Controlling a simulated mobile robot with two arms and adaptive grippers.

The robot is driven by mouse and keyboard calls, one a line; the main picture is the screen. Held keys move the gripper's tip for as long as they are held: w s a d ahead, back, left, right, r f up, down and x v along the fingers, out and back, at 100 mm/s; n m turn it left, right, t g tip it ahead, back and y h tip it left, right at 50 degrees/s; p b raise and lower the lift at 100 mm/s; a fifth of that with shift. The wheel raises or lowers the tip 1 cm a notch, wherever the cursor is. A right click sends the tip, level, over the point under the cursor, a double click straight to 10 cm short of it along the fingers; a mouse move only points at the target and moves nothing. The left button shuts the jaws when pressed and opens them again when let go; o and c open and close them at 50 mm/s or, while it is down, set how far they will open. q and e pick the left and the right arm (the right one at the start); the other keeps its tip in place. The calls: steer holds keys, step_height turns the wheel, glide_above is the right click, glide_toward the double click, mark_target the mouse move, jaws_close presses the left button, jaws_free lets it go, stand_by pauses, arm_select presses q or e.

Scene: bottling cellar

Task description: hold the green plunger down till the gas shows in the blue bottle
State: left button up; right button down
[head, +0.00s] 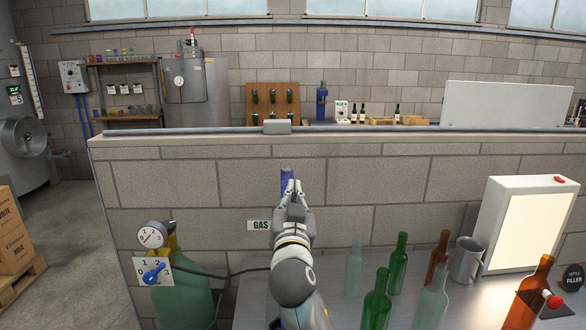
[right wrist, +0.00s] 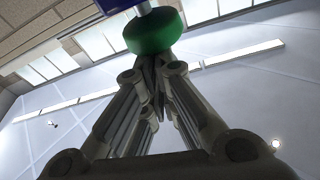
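The green plunger (right wrist: 153,32) shows in the right wrist view as a round disc on a pale rod, under a blue body (right wrist: 112,4). In the head view a blue-purple body (head: 287,180) sits on the brick wall just beyond my right gripper (head: 294,188); the plunger is hidden there. In the right wrist view my right gripper (right wrist: 158,78) has its fingertips together with nothing seen between them, right at the green disc. I cannot tell whether they touch it or whether it is pressed in. I see no blue bottle. My left gripper is not in view.
A GAS sign (head: 259,225) is left of my right gripper. A gauge (head: 151,235), a blue valve handle (head: 154,273) and a green cylinder (head: 184,303) stand at left.

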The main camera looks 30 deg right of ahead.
steer(key=shift+w+f, duration=0.15)
steer(key=shift+f, duration=0.65)
steer(key=r+p, duration=0.2)
steer(key=r, duration=0.1)
steer(key=r+p, duration=0.1)
steer(key=shift+d+r, duration=0.25)
steer(key=shift+r, duration=0.1)
arm_select(q)
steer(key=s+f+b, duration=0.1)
steer(key=b, duration=0.3)
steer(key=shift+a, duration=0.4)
arm_select(e)
steer(key=v, duration=0.9)
steer(key=shift+s+r, duration=0.35)
steer(key=shift+s, duration=0.05)
steer(key=shift+a, duration=0.15)
